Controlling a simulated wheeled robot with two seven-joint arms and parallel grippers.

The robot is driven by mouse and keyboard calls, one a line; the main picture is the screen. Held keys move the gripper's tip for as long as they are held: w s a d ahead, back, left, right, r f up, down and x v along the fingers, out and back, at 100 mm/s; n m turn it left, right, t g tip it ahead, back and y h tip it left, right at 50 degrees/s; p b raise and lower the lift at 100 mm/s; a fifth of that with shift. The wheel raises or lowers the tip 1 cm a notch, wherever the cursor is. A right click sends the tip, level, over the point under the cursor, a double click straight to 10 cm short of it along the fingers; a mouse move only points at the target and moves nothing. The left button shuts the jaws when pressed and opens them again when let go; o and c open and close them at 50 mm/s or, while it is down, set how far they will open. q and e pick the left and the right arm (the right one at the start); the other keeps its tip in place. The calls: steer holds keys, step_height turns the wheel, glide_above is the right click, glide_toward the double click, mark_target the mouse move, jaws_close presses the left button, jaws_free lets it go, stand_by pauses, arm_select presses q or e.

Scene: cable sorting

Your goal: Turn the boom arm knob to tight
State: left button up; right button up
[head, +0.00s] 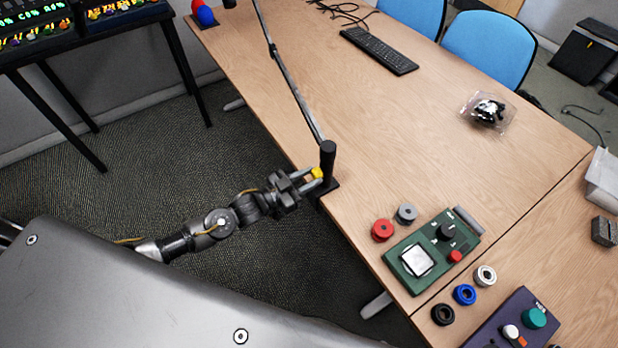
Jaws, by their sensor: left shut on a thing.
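The boom arm (292,82) is a long dark pole that rises from a black post (327,160) clamped at the table's near left edge. My right gripper is not in view.
The wooden table (400,130) holds a green device (432,250), several coloured rings, a purple device (515,322), a keyboard (378,50) and a bagged item (487,111). Blue chairs (490,45) stand behind. The table's middle is clear.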

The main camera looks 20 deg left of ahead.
arm_select(q)
steer(key=m, duration=0.4)
steer(key=m+b, duration=0.1)
steer(key=m, duration=0.3)
steer(key=shift+m, duration=0.3)
steer(key=m+b, duration=0.1)
steer(key=m, duration=0.3)
steer(key=shift+m+b, duration=0.4)
steer(key=shift+m, duration=1.7)
steer(key=o, duration=1)
steer(key=shift+s+a, duration=0.1)
steer(key=shift+a, duration=0.05)
